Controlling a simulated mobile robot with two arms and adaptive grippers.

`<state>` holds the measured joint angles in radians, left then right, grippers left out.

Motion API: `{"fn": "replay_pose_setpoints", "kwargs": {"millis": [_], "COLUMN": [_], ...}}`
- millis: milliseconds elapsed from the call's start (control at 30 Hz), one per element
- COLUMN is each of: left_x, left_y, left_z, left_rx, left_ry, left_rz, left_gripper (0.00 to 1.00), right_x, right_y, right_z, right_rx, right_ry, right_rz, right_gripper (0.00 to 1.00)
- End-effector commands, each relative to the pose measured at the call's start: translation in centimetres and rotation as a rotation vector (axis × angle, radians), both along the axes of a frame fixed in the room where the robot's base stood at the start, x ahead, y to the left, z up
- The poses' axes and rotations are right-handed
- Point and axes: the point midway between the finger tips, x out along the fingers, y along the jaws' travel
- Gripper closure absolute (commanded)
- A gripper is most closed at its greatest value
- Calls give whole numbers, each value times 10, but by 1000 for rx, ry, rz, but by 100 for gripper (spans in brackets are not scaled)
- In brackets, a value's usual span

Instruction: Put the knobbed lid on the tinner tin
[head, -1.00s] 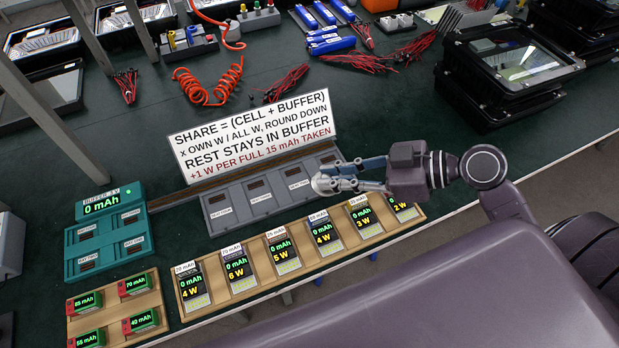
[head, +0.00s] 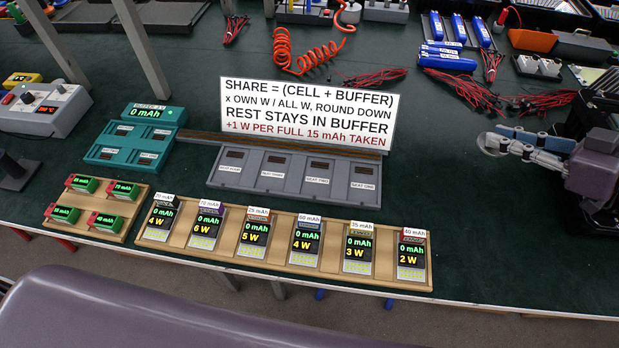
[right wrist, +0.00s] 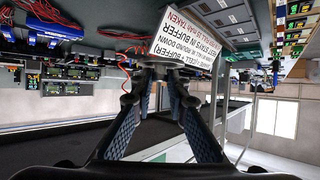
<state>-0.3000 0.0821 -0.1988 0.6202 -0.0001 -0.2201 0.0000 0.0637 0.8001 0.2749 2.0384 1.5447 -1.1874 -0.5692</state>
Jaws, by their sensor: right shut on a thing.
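My right gripper (head: 512,138) is at the right side of the head view, above the green bench top. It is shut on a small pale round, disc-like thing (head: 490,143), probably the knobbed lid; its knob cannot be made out. In the right wrist view the two fingers (right wrist: 165,72) converge, and what lies between their tips is too dark to tell. I cannot pick out the tinner tin in either view. My left gripper is not in view.
A white sign (head: 308,112) stands behind a grey rack (head: 295,173). A wooden tray (head: 275,262) of meters lies in front. A teal buffer unit (head: 128,142) and a small wooden tray (head: 122,228) are left. Green bench around (head: 490,230) is clear.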

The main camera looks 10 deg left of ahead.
Motion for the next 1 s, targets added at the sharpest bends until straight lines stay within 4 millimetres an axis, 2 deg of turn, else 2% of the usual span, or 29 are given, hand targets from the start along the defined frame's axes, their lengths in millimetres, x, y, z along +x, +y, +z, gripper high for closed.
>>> {"fn": "replay_pose_setpoints", "kwargs": {"millis": [233,333,800,1000], "left_x": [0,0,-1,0], "left_y": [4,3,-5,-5], "left_z": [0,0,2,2], "left_rx": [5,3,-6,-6], "left_ry": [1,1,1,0], "left_rz": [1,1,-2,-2], "left_gripper": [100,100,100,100], "right_x": [1,1,1,1], "right_y": [-1,-1,-1,-1], "right_z": [0,-11,-130,-154], "right_rx": [1,4,6,1], "right_ry": [1,5,6,1], "right_rz": [-3,-3,-4,-4], "right_gripper": [100,100,100,100]}}
